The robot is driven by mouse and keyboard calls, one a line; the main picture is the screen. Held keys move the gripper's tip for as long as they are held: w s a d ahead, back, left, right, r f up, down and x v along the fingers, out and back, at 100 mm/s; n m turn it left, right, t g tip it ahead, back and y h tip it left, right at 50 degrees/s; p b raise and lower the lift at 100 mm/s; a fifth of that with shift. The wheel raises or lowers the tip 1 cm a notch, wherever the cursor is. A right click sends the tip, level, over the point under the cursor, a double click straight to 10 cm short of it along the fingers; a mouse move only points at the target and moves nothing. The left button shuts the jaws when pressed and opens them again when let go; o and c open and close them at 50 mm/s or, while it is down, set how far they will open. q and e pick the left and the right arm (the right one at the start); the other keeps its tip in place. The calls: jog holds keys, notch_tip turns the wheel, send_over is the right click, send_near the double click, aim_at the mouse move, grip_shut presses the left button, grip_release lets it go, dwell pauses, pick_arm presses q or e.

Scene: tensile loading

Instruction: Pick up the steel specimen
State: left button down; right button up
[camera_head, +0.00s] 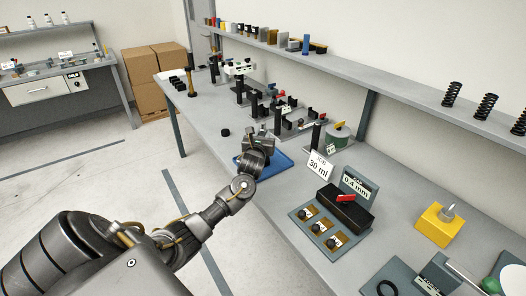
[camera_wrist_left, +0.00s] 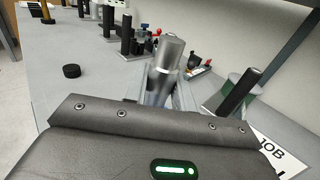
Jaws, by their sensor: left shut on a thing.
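My left gripper (camera_head: 264,138) is over the blue tray (camera_head: 284,164) on the bench in the head view. In the head view the specimen cannot be told apart from the gripper. I cannot tell whether its lower end touches the tray. My right gripper is not in view.
A black puck (camera_head: 225,132) lies left of the gripper. Several fixtures with black posts stand behind it. A "JOB 30 ml" card (camera_head: 318,165), a black box with a red lever (camera_head: 344,207) and a yellow block (camera_head: 438,226) are to the right. A shelf (camera_head: 375,80) runs above the bench.

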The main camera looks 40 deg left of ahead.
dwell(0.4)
pick_arm(q)
jog(key=shift+r, duration=0.1)
jog(key=shift+r, duration=0.15)
